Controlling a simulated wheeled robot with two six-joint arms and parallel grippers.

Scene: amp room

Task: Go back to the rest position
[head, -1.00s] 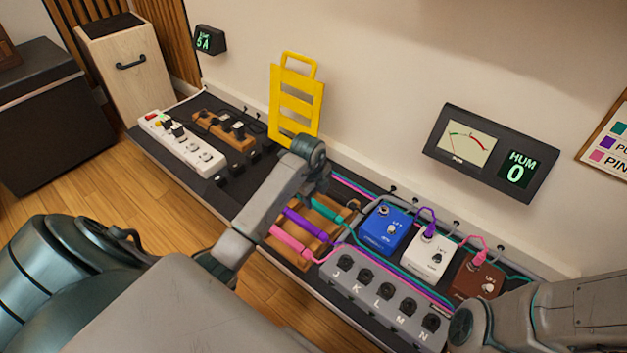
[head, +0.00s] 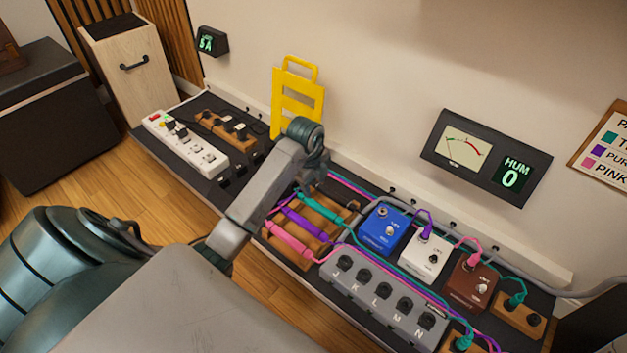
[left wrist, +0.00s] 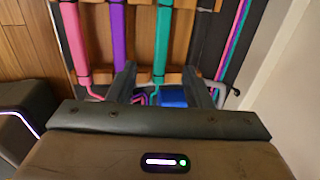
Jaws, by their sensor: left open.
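My left arm comes in from the left in the head view and reaches over the bench. My left gripper (head: 312,185) hangs above the far end of the wooden rack. In the left wrist view my left gripper (left wrist: 162,80) has two fingers set apart, with nothing held between them. Beyond them lie the pink plug (left wrist: 74,42), the purple plug (left wrist: 118,40) and the teal plug (left wrist: 162,42) on the wooden rack (left wrist: 142,75). My right gripper does not show in either view now.
The shelf carries a blue pedal (head: 383,229), a white pedal (head: 427,256), a brown pedal (head: 471,284), a grey switch box (head: 380,300) and a white power strip (head: 185,145). A yellow rack (head: 298,98) stands by the wall. A meter panel (head: 486,160) reads HUM 0.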

